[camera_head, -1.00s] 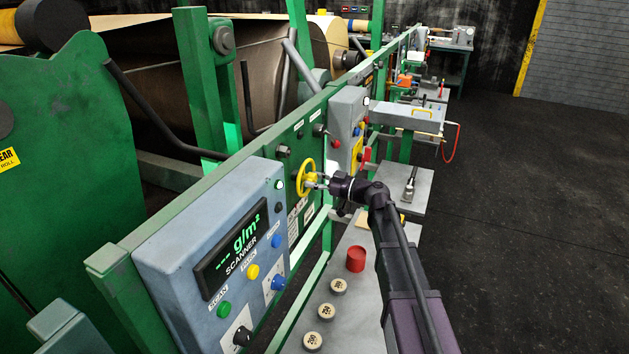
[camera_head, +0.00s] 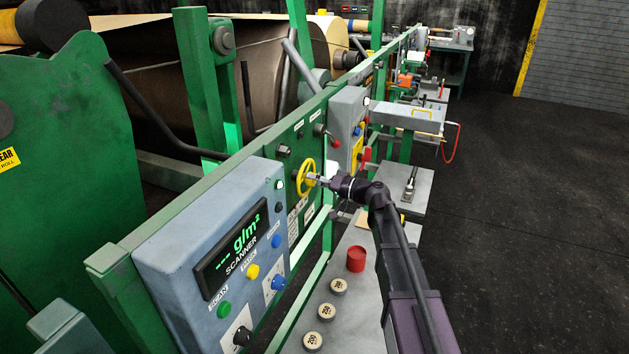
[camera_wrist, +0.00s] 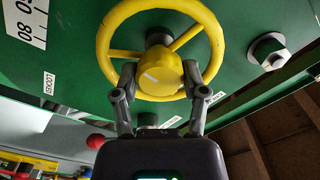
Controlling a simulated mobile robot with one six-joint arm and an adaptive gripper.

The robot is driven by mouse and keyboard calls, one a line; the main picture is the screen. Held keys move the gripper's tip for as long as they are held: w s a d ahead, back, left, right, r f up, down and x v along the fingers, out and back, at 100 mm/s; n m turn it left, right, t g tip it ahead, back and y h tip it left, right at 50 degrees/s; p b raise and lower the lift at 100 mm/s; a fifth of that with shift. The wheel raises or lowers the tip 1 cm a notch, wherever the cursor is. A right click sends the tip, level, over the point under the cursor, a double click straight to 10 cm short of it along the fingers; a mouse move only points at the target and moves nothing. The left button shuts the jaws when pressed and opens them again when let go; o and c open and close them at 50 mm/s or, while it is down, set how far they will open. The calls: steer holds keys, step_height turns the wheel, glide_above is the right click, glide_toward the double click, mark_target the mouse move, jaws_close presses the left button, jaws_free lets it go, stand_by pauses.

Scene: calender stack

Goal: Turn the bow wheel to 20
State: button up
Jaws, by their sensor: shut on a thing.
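The yellow handwheel (camera_head: 307,180) sits on a green panel (camera_head: 284,134) in the head view, left of my gripper (camera_head: 316,179). The wrist view shows the wheel (camera_wrist: 217,45) close up, with a rim, spokes and a raised round hub (camera_wrist: 160,72). My gripper's fingers (camera_wrist: 160,76) are one on each side of the hub, closed on it inside the lower part of the rim. No pointer reading can be made out.
A grey scanner box (camera_head: 210,255) with buttons stands at the front left. A grey shelf (camera_head: 352,300) below my arm carries a red cylinder (camera_head: 356,259) and several round weights (camera_head: 326,312). Another control box (camera_head: 347,120) is beyond the wheel. Open floor lies right.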

steer(key=m, duration=0.4)
steer(key=shift+m, duration=0.4)
steer(key=m, duration=1)
steer(key=shift+m, duration=0.4)
steer(key=m, duration=2)
steer(key=shift+m, duration=0.4)
steer(key=m, duration=0.4)
steer(key=shift+m, duration=0.4)
